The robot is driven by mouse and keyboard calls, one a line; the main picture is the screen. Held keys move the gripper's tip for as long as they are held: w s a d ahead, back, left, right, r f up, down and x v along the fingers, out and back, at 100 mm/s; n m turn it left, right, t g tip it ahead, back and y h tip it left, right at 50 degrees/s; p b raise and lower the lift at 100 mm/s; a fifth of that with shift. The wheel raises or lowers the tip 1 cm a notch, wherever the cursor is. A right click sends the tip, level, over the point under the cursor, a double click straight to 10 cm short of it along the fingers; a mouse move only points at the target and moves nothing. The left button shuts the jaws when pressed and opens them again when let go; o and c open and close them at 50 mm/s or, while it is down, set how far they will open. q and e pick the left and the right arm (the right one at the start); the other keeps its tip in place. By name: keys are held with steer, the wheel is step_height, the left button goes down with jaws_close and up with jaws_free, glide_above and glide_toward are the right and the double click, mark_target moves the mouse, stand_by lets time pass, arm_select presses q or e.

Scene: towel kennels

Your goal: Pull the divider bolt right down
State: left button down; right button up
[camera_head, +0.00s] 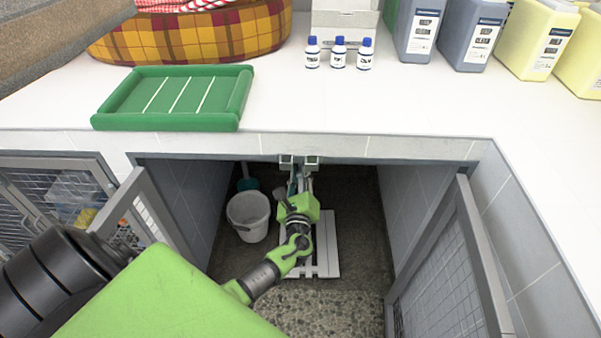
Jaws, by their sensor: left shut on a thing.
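The white divider (328,245) stands inside the open kennel under the counter, below a bracket (299,161) at the counter's front edge. Thin upright metal parts (308,178) run down from the bracket, and the divider bolt is among them. My left gripper (292,187) is at these parts, just below the bracket, shut on the bolt. The gripper and its green wrist hide most of the bolt and part of the divider, so how far down the bolt sits cannot be told. My right gripper is not in view.
A white bucket (248,216) stands left of the divider. Mesh doors stand open at the left (146,215) and right (448,270) of the opening. On the counter (300,105) are a green tray (172,98), a plaid bed (190,40), small bottles (339,53) and large jugs (472,35).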

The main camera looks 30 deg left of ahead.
arm_select(q)
step_height(320, 180, down, 2)
steer(key=shift+d+f+b, duration=0.1)
steer(key=shift+f+b, duration=0.1)
steer(key=shift+b, duration=0.5)
steer(key=shift+s, duration=0.1)
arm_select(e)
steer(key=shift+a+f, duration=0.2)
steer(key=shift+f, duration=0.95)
arm_select(q)
steer(key=c, duration=2)
jaws_free()
steer(key=shift+o, duration=0.2)
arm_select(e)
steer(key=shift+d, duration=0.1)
arm_select(q)
steer(key=v, duration=1.2)
